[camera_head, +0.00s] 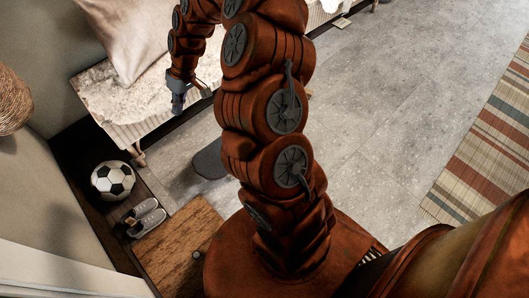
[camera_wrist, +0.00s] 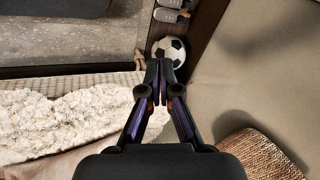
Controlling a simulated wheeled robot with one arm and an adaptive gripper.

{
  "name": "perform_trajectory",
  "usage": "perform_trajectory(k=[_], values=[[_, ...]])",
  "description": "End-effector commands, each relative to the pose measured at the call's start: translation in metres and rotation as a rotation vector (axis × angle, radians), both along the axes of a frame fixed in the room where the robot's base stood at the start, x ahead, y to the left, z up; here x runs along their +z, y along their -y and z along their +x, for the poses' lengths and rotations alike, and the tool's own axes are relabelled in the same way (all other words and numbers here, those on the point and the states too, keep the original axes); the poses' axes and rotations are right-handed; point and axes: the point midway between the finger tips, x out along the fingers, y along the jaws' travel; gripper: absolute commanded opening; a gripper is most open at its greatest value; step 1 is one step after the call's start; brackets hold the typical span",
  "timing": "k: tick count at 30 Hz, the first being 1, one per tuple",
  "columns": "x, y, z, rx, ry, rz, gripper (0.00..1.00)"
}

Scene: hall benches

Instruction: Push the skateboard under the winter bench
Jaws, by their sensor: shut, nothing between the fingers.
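The skateboard (camera_head: 208,160) is a dark, rounded shape on the grey floor, apart from the bench and partly hidden behind my arm. A dark shape at the top left of the wrist view (camera_wrist: 55,6) looks like it. The bench (camera_head: 150,130) carries a white fleece and a pale pillow; its striped edge also shows in the wrist view (camera_wrist: 100,79). My gripper (camera_head: 178,108) is shut and empty over the bench's front edge area, apart from the skateboard. Its closed fingers show in the wrist view (camera_wrist: 158,68).
A football (camera_head: 113,180) and grey shoes (camera_head: 146,218) sit on a dark ledge along the left wall. A wooden surface (camera_head: 180,245) lies near my base. A wicker item (camera_head: 14,100) is at the far left. A striped rug (camera_head: 485,150) lies right; the middle floor is clear.

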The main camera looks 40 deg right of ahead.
Motion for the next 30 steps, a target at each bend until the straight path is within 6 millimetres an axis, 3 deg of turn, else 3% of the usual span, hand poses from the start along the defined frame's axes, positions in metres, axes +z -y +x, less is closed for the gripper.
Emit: perform_trajectory(k=[1, 8, 14, 18, 24, 30], values=[[-0.036, 0.014, 0.007, -0.021, 0.000, -0.004, 0.00], [-0.152, 0.087, 0.019, -0.100, 0.000, -0.053, 0.00], [-0.256, 0.162, 0.002, -0.169, -0.020, -0.138, 0.00], [-0.323, 0.220, -0.027, -0.207, -0.050, -0.217, 0.00], [-0.388, 0.286, -0.074, -0.237, -0.094, -0.323, 0.00], [-0.411, 0.317, -0.101, -0.246, -0.118, -0.376, 0.00]])
